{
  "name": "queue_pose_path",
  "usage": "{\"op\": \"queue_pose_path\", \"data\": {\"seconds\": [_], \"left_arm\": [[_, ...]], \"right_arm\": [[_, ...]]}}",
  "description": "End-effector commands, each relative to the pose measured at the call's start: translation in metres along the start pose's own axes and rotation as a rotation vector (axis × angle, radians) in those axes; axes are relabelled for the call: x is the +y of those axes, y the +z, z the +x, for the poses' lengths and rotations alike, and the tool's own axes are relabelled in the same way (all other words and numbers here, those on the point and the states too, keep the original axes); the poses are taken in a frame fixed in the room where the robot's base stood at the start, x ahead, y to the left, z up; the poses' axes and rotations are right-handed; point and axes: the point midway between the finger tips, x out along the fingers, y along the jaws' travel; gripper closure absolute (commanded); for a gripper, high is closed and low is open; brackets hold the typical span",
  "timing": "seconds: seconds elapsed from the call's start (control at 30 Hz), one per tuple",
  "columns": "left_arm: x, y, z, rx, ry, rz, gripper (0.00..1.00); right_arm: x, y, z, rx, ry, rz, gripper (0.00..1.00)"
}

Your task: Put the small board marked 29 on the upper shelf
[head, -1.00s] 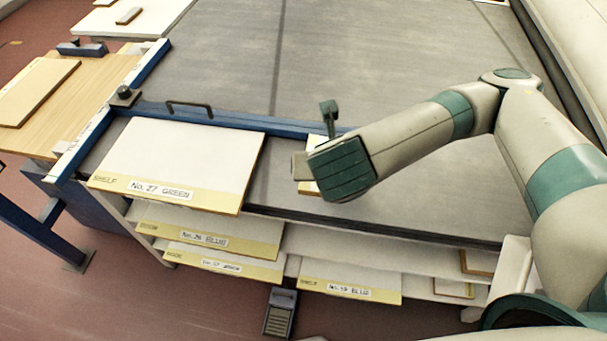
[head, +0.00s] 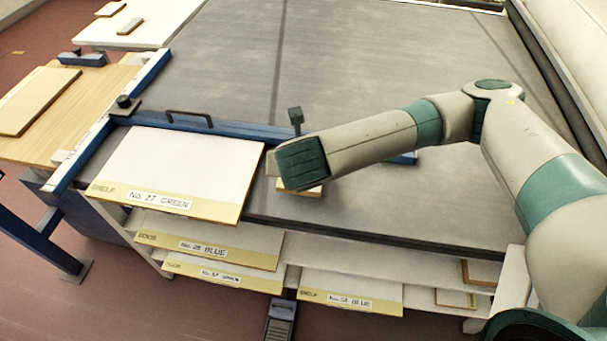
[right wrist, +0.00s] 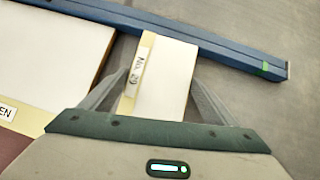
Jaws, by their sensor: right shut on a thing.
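The small board marked No. 29 (right wrist: 163,80) is white with a yellow label strip. It lies between the two fingers of my right gripper (right wrist: 162,78), which is shut on it. In the head view, my right gripper (head: 302,165) hides most of this board; a small edge (head: 312,190) shows below it. The gripper is above the grey top, just right of the large board. The upper shelf (head: 350,250) is a white ledge under the front edge of the grey top, with a board marked BLUE (head: 215,240) at its left. My left gripper is not in view.
A large board marked No. 27 GREEN (head: 185,170) overhangs the front left of the top. A blue bar (head: 235,128) with a handle runs behind it. The lower shelf (head: 415,298) carries several boards. The upper shelf's middle looks clear.

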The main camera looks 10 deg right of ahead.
Motion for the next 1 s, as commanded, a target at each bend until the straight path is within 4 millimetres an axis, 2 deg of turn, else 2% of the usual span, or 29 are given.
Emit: {"op": "queue_pose_path", "data": {"seconds": [0.17, 0.5, 0.9, 0.93, 1.0], "left_arm": [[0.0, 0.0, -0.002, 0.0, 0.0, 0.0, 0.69], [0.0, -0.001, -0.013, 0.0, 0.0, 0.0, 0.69], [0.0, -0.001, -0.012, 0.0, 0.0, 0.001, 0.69], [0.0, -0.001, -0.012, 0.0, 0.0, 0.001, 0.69], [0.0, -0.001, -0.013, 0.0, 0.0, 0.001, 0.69]], "right_arm": [[0.0, -0.002, 0.002, 0.001, -0.001, 0.001, 0.47], [-0.001, -0.024, 0.029, 0.001, -0.002, 0.001, 0.47], [-0.001, -0.026, 0.033, 0.0, -0.001, 0.0, 0.47], [-0.001, -0.027, 0.033, 0.0, -0.001, 0.0, 0.16], [-0.001, -0.026, 0.033, 0.0, -0.001, 0.0, 0.0]]}}
